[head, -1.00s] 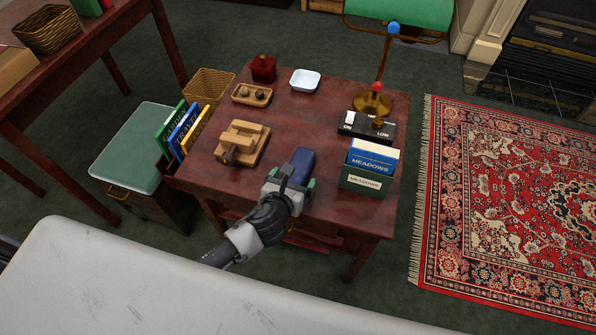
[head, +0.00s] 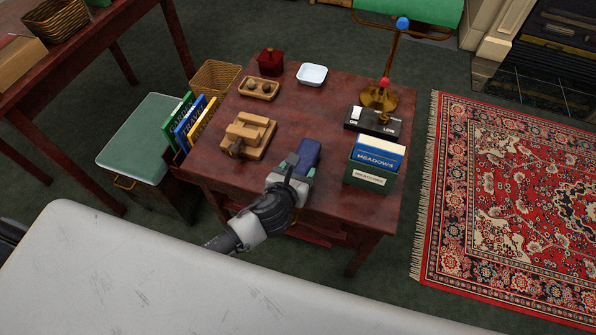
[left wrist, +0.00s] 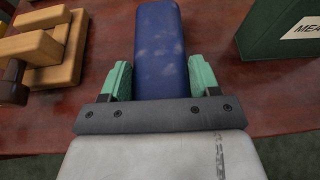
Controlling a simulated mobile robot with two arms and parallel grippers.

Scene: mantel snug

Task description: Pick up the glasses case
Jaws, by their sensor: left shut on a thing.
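The glasses case is a dark blue, long box (head: 308,152), at the front part of the red-brown table (head: 305,112). In the left wrist view the case (left wrist: 160,45) runs away from me between my finger pads. My left gripper (head: 294,165) is shut on the near end of the case, with a green pad on each side. I cannot tell whether the case touches the tabletop or is slightly above it. My right gripper is not in view.
A wooden press-like block (head: 247,137) stands left of the case, and a green box marked MEADOWS (head: 370,176) stands to its right. Behind are a switch box (head: 373,121), lamp (head: 380,97), white dish (head: 312,75), and wooden tray (head: 259,88). The table's front edge is near.

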